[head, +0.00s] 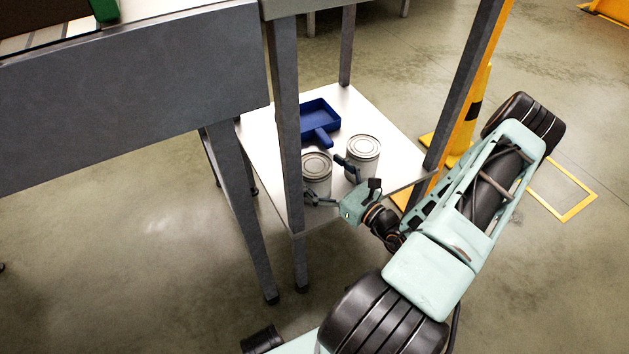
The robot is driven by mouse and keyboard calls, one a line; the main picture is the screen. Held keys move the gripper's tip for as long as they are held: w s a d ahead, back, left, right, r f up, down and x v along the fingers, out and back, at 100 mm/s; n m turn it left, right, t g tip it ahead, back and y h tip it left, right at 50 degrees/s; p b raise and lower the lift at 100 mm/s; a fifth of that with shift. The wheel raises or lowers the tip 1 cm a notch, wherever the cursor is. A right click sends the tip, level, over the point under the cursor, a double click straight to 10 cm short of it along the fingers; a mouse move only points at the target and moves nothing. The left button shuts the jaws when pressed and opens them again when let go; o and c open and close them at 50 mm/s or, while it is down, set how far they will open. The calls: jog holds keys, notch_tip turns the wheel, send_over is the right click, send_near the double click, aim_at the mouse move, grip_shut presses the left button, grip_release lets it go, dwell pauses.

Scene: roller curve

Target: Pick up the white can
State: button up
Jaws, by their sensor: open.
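Two pale cans with metal lids stand upright side by side on the lower shelf. Both look whitish, so I cannot tell from colour alone which is the white can. The left can (317,166) is nearer the front table leg, and the right can (364,146) is just behind and to its right. My gripper (327,178) is open and reaches in from the shelf's front right. One finger is low by the front of the left can, and the other extends between the two cans. I cannot tell whether either finger touches a can.
A blue dustpan-like tray (319,117) lies behind the cans on the white lower shelf (259,148). Grey table legs (285,130) stand left of the cans and at the right corner (463,90). A yellow post (478,105) stands beyond the right leg. Open floor lies in front.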

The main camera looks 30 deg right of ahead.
jog(key=shift+x, duration=1.15)
jog(key=c, duration=1.4)
